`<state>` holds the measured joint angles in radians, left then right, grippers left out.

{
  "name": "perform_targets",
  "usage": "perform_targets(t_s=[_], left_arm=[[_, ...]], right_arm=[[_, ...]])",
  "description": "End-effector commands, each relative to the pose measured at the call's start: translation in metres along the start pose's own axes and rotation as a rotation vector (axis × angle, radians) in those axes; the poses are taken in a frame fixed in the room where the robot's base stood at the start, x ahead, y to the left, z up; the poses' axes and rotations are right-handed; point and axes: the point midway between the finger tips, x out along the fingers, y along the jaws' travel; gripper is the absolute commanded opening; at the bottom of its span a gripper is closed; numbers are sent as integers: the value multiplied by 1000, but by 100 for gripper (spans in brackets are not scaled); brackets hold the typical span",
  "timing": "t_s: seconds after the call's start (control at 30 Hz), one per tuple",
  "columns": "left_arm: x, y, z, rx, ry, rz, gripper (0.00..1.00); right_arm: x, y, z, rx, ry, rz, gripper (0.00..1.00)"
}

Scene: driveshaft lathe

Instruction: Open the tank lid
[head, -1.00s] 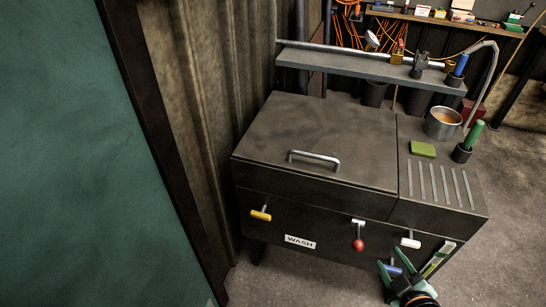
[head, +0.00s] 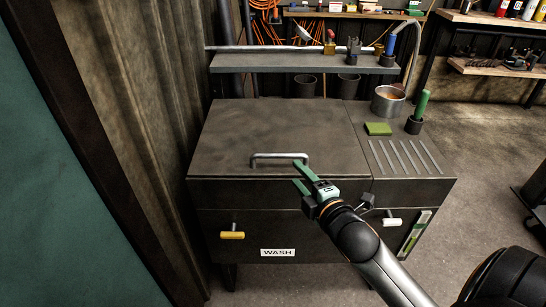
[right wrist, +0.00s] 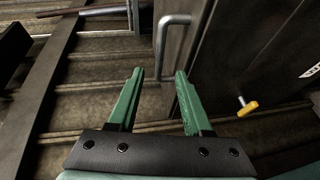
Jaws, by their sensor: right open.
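The tank lid (head: 265,125) is a flat dark panel on top of the wash tank and lies shut. Its metal bar handle (head: 279,156) stands near the lid's front edge. My right gripper (head: 298,178) has green fingers, is open and empty, and is just in front of the handle's right part. In the right wrist view the handle (right wrist: 163,48) is just beyond the open fingertips (right wrist: 158,74), not clearly between them. My left gripper is not in view.
A yellow-handled lever (head: 232,235) and a white-handled lever (head: 392,222) stick out of the tank front. A green sponge (head: 378,129) and metal cup (head: 388,101) stand right of the lid. A shelf (head: 300,63) runs behind it. A corrugated wall is at left.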

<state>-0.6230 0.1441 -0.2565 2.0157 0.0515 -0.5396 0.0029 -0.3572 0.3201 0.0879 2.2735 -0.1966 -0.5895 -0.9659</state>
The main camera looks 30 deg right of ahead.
Motion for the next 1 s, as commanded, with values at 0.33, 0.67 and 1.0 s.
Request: perform_targets(t_s=[0.33,0.67,1.0], left_arm=[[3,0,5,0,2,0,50],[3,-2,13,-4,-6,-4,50],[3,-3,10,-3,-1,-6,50]], right_arm=[[59,0,0,2,0,1,50],[102,-1,0,3,1,-1,50],[110,-1,-1,1,1,-2,50]])
